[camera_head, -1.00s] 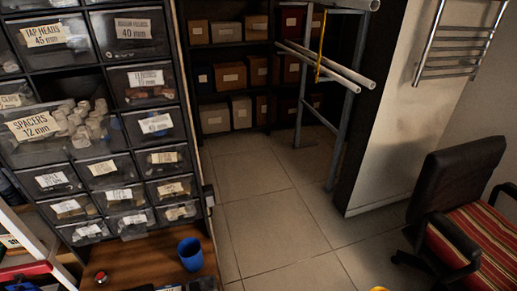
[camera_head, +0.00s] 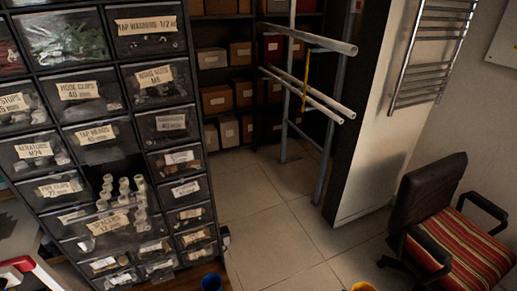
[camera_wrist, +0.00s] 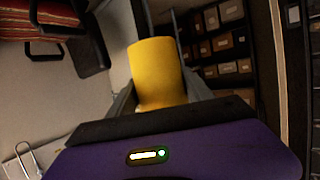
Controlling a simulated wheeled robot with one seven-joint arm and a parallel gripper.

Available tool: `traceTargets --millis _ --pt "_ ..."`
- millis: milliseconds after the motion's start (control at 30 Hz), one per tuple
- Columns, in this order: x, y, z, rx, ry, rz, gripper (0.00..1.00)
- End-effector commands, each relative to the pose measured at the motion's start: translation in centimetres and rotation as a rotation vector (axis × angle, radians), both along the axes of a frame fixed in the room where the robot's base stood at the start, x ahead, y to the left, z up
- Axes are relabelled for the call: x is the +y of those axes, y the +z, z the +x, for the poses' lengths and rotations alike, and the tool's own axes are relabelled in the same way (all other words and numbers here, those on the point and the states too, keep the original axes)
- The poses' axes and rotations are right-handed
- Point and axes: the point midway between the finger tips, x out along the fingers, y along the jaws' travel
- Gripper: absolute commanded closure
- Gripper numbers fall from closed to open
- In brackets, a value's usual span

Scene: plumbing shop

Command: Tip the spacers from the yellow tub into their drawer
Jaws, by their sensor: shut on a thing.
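The yellow tub (camera_wrist: 157,70) is in my gripper (camera_wrist: 160,92) in the wrist view, its side wall between the two dark fingers. Its contents are hidden. In the head view only a small yellow piece (camera_head: 362,287) shows at the bottom edge, apparently the tub; my gripper is out of that view. The spacers drawer (camera_head: 108,226), labelled "SPACERS 12 mm", is pulled out of the cabinet at lower left. Several pale cylindrical spacers (camera_head: 124,186) stand up in it. My gripper and the tub are well to the right of the drawer in the head view.
The drawer cabinet (camera_head: 150,135) has many labelled, closed drawers around the open one. A pipe rack (camera_head: 310,80) holds pale pipes at the back. An armchair (camera_head: 440,215) is at right. Tiled floor (camera_head: 285,230) between is clear.

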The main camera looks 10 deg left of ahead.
Motion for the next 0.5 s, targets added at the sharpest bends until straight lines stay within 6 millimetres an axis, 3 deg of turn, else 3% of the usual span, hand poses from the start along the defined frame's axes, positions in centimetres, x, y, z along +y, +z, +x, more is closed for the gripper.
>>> traceTargets --millis 33,500 --pt "-0.21 1.63 -0.08 0.003 -0.005 0.000 0.80" --pt "-0.01 0.96 -0.35 0.012 -0.002 0.003 0.80"
